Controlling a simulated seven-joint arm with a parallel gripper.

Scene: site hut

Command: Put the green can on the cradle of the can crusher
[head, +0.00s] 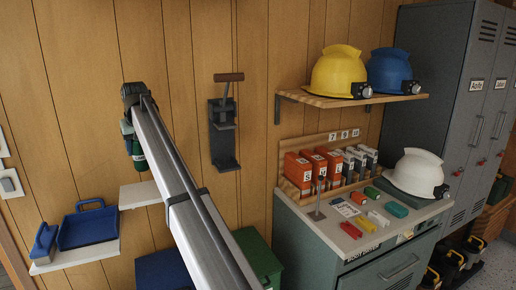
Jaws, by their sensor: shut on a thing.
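The can crusher (222,124) is a dark grey device on the wood wall, with a brown handle bar at its top. Its cradle (227,164) is at its lower end, and I see nothing on it. My gripper (130,138) is at the end of my arm, left of the crusher, partly hidden by the arm. It is shut on the green can (139,158), which shows as a dark green piece below the gripper. The can is apart from the crusher. The contact between fingers and can is hidden.
A white shelf (138,196) is below the can. A blue dustpan (88,228) and blue brush (44,242) are lower left. A green bin (260,252) and blue bin (158,270) stand below. A cluttered cabinet (342,246) is right. Wall between gripper and crusher looks clear.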

